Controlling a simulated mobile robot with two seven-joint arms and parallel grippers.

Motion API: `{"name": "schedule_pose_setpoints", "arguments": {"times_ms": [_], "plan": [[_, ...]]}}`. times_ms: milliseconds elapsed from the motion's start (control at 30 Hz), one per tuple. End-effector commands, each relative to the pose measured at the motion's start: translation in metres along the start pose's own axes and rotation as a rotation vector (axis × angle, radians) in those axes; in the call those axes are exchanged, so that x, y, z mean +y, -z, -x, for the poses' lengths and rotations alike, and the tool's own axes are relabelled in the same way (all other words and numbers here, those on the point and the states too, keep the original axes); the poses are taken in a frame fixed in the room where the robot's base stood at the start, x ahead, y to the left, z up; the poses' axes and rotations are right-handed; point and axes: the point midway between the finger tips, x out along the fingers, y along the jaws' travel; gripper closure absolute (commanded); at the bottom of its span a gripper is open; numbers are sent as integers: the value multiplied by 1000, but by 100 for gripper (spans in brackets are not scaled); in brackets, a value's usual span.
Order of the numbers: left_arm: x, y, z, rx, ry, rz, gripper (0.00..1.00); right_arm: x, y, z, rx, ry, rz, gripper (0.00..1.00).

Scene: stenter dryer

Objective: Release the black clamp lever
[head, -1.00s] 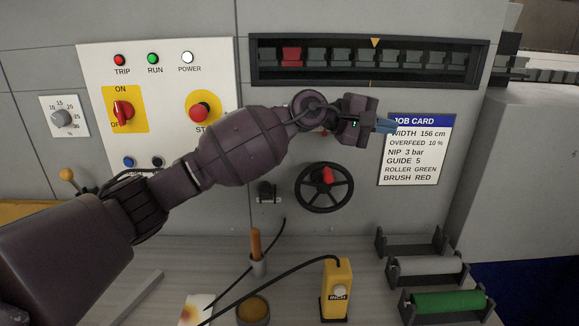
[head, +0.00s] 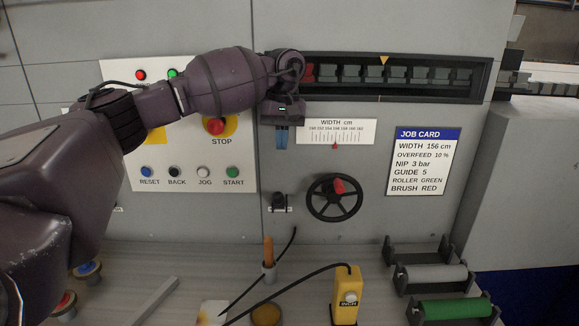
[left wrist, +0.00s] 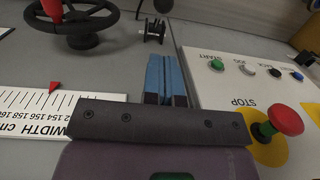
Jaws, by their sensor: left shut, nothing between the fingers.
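The small black clamp lever (head: 279,202) is on the grey panel, left of the black handwheel (head: 334,198) with its red knob. In the left wrist view the clamp lever (left wrist: 155,30) shows beyond the fingertips, near the top edge. My left gripper (head: 282,148) points down, above the lever and apart from it. Its blue fingers are together and empty; they also show in the left wrist view (left wrist: 166,62). My right gripper is not in view.
The width scale (head: 337,131) is right of my left gripper. The red STOP button (head: 215,126) is to its left, on the white control panel. A yellow pendant (head: 345,297), an orange-handled tool (head: 268,252) and rollers (head: 452,308) are on the bench below.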

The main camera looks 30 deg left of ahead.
Motion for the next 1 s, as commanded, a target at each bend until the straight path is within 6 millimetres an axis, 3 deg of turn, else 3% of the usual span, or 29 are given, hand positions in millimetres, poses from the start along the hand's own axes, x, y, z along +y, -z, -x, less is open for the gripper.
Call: {"name": "schedule_pose_setpoints", "arguments": {"times_ms": [600, 1000], "plan": [[1, 0, -87, -2, -1, -1, 100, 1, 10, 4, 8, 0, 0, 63], [2, 0, -98, 0, -3, -1, 100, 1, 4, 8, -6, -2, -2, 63]]}}
